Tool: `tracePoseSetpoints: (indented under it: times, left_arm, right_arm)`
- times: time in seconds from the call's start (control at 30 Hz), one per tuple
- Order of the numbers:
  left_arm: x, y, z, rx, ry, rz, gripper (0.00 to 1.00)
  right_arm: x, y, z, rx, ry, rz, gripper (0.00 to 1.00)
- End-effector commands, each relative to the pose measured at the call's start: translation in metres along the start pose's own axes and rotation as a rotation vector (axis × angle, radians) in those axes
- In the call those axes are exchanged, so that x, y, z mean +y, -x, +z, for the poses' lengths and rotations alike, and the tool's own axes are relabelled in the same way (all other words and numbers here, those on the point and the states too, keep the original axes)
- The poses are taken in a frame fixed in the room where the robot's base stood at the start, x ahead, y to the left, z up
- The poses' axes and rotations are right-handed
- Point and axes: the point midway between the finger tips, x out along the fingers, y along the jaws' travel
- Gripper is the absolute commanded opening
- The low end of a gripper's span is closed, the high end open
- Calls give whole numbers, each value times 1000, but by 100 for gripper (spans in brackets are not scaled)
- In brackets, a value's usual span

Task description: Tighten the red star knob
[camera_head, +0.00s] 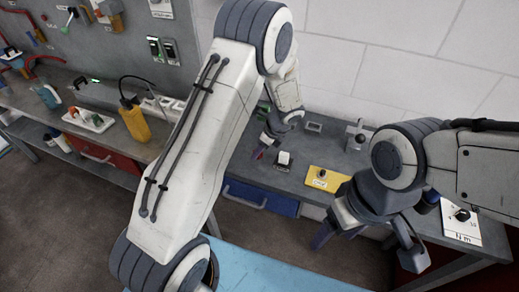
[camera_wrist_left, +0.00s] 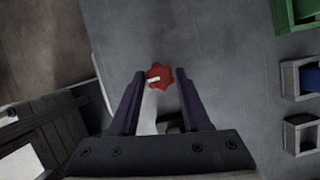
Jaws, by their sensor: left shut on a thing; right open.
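The red star knob (camera_wrist_left: 160,76) shows in the left wrist view between the tips of my left gripper (camera_wrist_left: 160,78). The two dark purple fingers are shut on it from both sides. A pale mark lies on the left part of the knob's face. In the head view my left gripper (camera_head: 264,147) reaches down to the grey bench behind my left arm, and I cannot make out the knob clearly there. My right gripper (camera_head: 366,245) is open and empty, pointing down in front of the bench.
On the bench stand a white block with a dark top (camera_head: 284,160), a yellow block (camera_head: 325,178) and a grey upright fixture (camera_head: 356,136). A white dial plate (camera_head: 461,217) is at the right. A green bin (camera_wrist_left: 298,14) shows at the wrist view's upper right.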

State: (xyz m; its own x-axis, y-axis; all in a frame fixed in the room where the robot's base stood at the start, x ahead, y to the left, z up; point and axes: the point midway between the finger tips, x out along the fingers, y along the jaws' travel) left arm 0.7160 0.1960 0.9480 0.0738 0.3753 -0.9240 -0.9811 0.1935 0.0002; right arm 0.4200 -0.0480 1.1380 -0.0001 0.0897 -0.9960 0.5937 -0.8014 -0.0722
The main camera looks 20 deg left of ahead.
Motion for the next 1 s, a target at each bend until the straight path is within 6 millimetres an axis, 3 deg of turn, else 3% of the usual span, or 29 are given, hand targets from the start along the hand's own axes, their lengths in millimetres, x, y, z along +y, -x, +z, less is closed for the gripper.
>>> tracePoseSetpoints:
  times: [0.63, 0.67, 0.7, 0.73, 1.0]
  left_arm:
    - [0, 0, 0, 0, -49, -22, 0]
    - [0, 0, 0, 0, -49, -22, 55]
    - [0, 0, 0, 0, -49, -22, 70]
    - [0, 0, 0, 0, -49, -21, 76]
    - [0, 0, 0, 0, -47, -20, 76]
  right_arm:
    - [0, 0, 0, 0, 0, 0, 73]
    - [0, 0, 0, 0, 0, 0, 73]
    - [0, 0, 0, 0, 0, 0, 73]
    - [0, 0, 0, 0, 0, 0, 73]
    - [0, 0, 0, 0, 0, 0, 73]
